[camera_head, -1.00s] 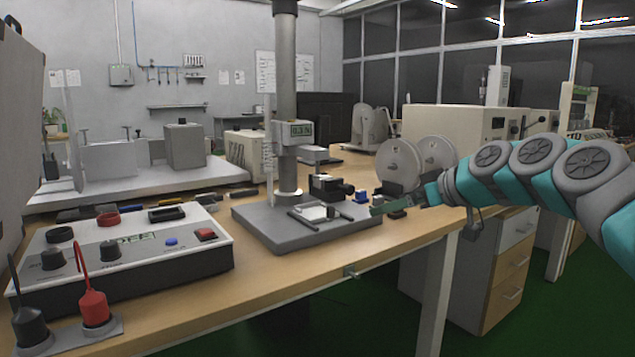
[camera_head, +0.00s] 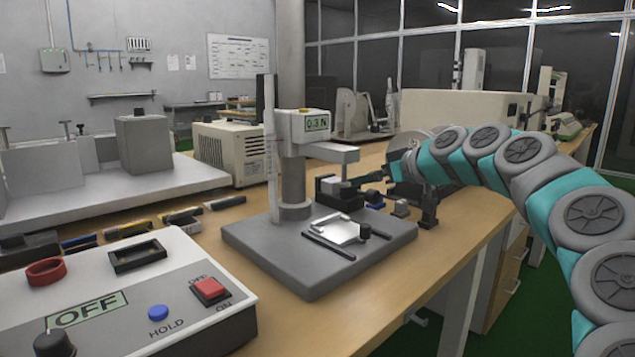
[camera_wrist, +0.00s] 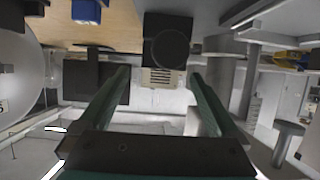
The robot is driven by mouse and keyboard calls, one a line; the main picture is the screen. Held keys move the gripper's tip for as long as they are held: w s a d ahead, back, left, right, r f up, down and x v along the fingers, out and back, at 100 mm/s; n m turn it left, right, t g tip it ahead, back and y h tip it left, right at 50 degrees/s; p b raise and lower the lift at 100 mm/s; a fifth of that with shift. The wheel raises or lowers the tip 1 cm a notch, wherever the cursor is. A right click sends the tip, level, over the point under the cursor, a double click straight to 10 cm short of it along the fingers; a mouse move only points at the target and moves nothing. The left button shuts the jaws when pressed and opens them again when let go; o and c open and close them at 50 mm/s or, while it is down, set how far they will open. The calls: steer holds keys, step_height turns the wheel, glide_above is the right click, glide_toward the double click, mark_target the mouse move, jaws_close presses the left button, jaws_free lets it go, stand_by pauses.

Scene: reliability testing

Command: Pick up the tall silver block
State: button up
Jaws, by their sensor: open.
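My gripper (camera_head: 370,182) reaches in from the right beside the force test stand in the head view. Its two teal fingers are apart in the wrist view (camera_wrist: 158,82), with nothing held between them. A small silver-grey block (camera_head: 401,208) stands on the wooden table just below and right of the fingers. I cannot tell for certain whether it is the tall silver block; no clearly taller silver block shows near it. A black vise-like fixture (camera_head: 326,192) is just left of the fingers. A black part with a round end (camera_wrist: 169,47) lies beyond them in the wrist view.
The test stand's grey base (camera_head: 270,250) fills the table's middle. A blue block (camera_head: 375,205) sits near the fingers and also shows in the wrist view (camera_wrist: 87,11). A control box (camera_head: 190,318) is at front left. A dark upright piece (camera_head: 429,210) stands right.

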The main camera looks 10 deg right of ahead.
mark_target(336, 180)
steer(key=shift+x, duration=1.45)
steer(key=w+a, duration=0.1)
steer(key=w, duration=0.1)
steer(key=w+a, duration=0.1)
steer(key=a, duration=0.1)
steer(key=shift+w+a+f+p, duration=0.2)
steer(key=shift+w+f+p, duration=0.15)
steer(key=shift+w+f, duration=0.05)
jaws_close()
